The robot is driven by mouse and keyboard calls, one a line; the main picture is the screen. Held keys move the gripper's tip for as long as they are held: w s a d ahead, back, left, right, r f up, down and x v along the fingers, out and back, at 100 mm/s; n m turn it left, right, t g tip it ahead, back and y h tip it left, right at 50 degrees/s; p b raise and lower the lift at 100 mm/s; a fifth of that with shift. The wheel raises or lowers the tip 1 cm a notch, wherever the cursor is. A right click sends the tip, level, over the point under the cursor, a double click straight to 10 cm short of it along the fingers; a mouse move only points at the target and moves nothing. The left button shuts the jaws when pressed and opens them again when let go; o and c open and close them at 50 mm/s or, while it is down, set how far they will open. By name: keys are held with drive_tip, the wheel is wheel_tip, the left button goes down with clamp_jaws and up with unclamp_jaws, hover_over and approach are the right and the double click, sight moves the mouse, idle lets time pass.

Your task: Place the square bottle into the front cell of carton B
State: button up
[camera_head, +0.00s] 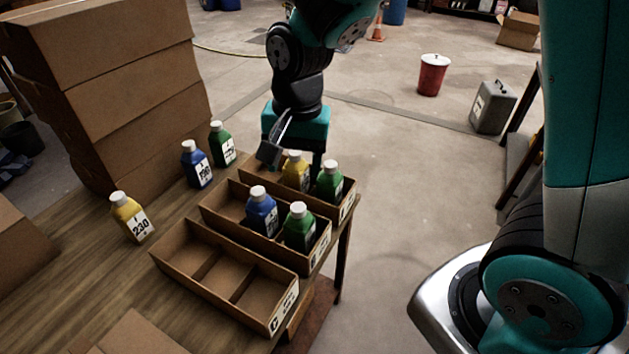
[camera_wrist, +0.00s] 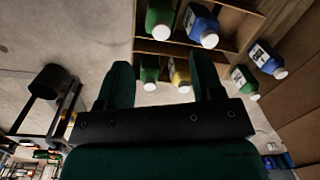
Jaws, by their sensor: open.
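My gripper (camera_head: 293,160) is open and empty, pointing down near the far carton (camera_head: 346,208). In the wrist view its fingers (camera_wrist: 163,75) stand apart, with that carton's yellow bottle (camera_wrist: 180,72) and green bottle (camera_wrist: 150,68) showing between them. The middle carton (camera_head: 318,252) holds a blue bottle (camera_head: 261,212) in its middle cell and a green bottle (camera_head: 299,228) in its right-end cell; its left cell looks empty. A yellow bottle (camera_head: 132,218), a blue bottle (camera_head: 197,165) and a green bottle (camera_head: 222,144) stand upright on the table. I cannot tell which bottle is the square one.
The near carton (camera_head: 208,240), seemingly marked C, is empty. Stacked cardboard boxes (camera_head: 110,90) rise at the back left of the wooden table (camera_head: 100,280). Open floor lies right of the table, with a red bucket (camera_head: 432,75) and grey canister (camera_head: 492,107) farther back.

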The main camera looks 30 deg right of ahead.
drive_tip(key=s+a+r+n+y, duration=0.1)
drive_tip(key=s+r+n, duration=0.3)
drive_tip(key=s+n, duration=0.3)
drive_tip(key=s+a+r+n+y, duration=0.2)
drive_tip(key=s+r+n, duration=0.2)
drive_tip(key=s+n, duration=0.3)
drive_tip(key=shift+s+r, duration=0.3)
drive_tip(key=shift+s, duration=0.7)
